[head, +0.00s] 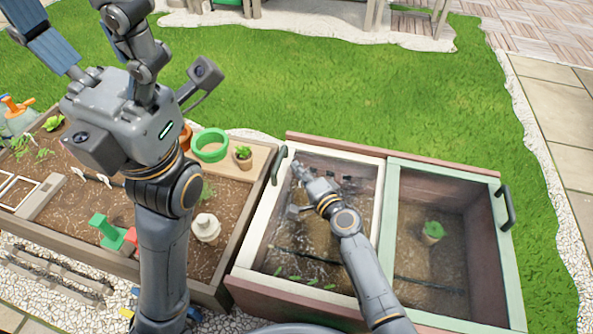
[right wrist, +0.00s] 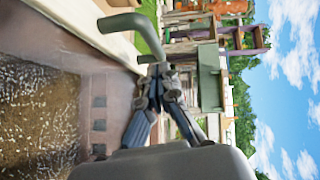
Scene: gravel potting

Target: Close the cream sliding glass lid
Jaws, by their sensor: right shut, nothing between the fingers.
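The cream sliding glass lid (head: 257,222) covers the left half of a low planting frame in the head view. Its dark green bar handle (head: 279,165) is on its left side; in the right wrist view the handle (right wrist: 125,22) sticks out from the cream edge. My right gripper (head: 298,170) is shut and empty over the lid's upper left part, just right of the handle. In the right wrist view its fingertips (right wrist: 160,72) meet near the handle's lower end; contact is unclear. My left gripper (head: 85,25) is raised at upper left, fingers spread, tips cut off.
A green-framed lid (head: 391,205) with a dark handle (head: 507,208) covers the right half, with a potted plant (head: 432,232) beneath. Grass lies behind.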

